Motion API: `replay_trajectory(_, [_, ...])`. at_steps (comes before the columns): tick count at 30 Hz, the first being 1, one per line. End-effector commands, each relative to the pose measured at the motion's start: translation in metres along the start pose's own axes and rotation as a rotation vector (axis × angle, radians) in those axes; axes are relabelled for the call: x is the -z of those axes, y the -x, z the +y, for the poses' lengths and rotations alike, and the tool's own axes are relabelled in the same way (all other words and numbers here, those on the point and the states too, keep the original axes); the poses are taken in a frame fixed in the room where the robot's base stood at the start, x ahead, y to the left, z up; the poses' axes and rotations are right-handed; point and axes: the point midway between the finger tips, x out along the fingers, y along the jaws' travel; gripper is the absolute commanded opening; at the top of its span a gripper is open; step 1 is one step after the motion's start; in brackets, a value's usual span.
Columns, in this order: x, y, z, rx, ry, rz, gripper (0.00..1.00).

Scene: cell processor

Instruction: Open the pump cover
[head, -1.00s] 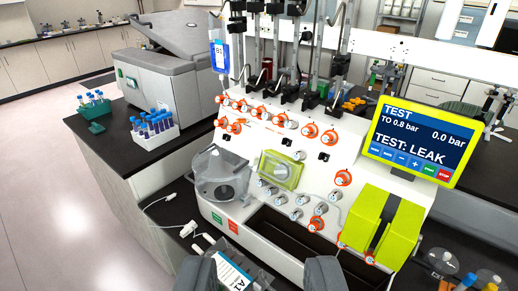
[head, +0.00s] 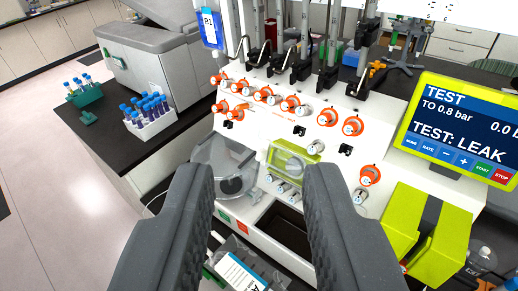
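The white processor's front panel carries a clear round housing with a dark hub (head: 232,182) at the left. To its right is a translucent yellow-green cover (head: 292,158), which looks shut. The frames do not settle which of the two is the pump cover. My gripper (head: 258,175) is open and empty, its two dark fingers wide apart. The fingers stand in front of the panel, with both covers' visible parts between them in the picture. The left finger hides part of the round housing's lower left, and the right finger hides panel parts beside the yellow-green cover. I see no contact.
Orange-ringed knobs (head: 353,126) and several upright rods rise around the panel's top. A screen (head: 456,132) reads "TEST: LEAK". Yellow-green blocks (head: 441,245) stand at lower right. A tube rack (head: 148,125) is on the dark bench at left. A labelled bag (head: 240,273) lies below.

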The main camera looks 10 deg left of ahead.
Motion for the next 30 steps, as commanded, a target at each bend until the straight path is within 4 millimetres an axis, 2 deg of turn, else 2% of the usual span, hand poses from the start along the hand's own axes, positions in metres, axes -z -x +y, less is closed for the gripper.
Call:
replay_trajectory(7, [0.022, -0.093, -0.053, 0.194, -0.373, 0.082, 0.29])
replay_trajectory(10, [0.024, -0.134, -0.07, 0.237, -0.564, 0.116, 0.29])
replay_trajectory(14, [0.015, -0.185, -0.082, 0.244, -0.813, 0.151, 0.29])
replay_trajectory(17, [-0.004, -0.224, -0.086, 0.211, -0.996, 0.175, 0.29])
replay_trajectory(20, [-0.032, -0.26, -0.084, 0.146, -1.163, 0.204, 0.29])
replay_trajectory(23, [-0.07, -0.291, -0.08, 0.051, -1.309, 0.241, 0.29])
replay_trajectory(25, [-0.104, -0.309, -0.074, -0.032, -1.395, 0.271, 0.29])
replay_trajectory(30, [-0.187, -0.33, -0.058, -0.252, -1.533, 0.369, 0.29])
